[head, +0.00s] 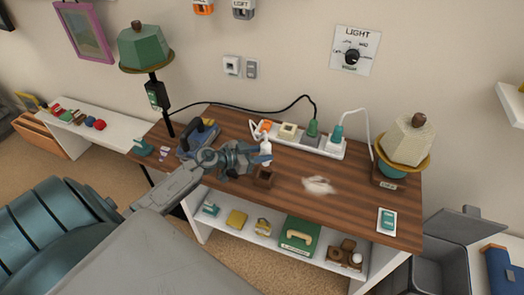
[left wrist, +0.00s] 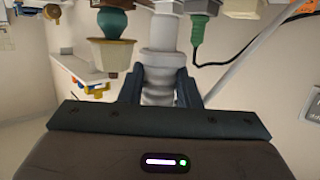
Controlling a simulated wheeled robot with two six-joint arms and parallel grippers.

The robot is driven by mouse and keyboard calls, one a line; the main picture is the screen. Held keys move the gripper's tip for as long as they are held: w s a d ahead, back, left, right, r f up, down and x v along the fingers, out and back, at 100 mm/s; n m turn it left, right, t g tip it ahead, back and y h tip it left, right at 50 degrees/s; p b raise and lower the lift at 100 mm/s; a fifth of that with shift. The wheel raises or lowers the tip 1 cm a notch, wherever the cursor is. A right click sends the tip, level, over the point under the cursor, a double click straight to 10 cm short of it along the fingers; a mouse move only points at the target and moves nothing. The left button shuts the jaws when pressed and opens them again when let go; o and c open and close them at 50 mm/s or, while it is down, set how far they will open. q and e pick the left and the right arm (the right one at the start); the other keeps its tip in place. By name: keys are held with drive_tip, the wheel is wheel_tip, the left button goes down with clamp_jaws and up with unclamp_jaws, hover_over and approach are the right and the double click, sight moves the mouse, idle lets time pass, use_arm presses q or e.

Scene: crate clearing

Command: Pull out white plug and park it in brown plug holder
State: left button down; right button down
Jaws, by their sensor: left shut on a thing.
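My left gripper (head: 262,154) reaches over the desk from the left and is shut on the white plug (head: 266,143). In the left wrist view the white plug (left wrist: 160,78) stands between the two dark fingers. The brown plug holder (head: 264,178) is on the desk just below the gripper. I cannot tell whether the plug's lower end touches it. The green plug also shows in the left wrist view (left wrist: 198,38). My right gripper is out of view.
A cream lamp (head: 407,140) stands at the desk's right end, a green lamp (head: 145,48) behind its left end. A blue tool (head: 200,137) lies left of the gripper. A whitish patch (head: 318,186) lies right of the holder.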

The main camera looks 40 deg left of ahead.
use_arm(q)
drive_tip(key=f, duration=0.1)
drive_tip(key=f+b, duration=0.1)
drive_tip(key=f, duration=0.1)
drive_tip(key=shift+s+a, duration=0.15)
drive_tip(key=shift+s, duration=0.05)
drive_tip(key=shift+w+f+b, duration=0.1)
drive_tip(key=shift+f+b, duration=0.35)
drive_tip(key=shift+f, duration=0.5)
drive_tip(key=shift+r, duration=0.1)
drive_tip(key=shift+p, duration=0.6)
drive_tip(key=shift+p, duration=0.5)
idle(0.7)
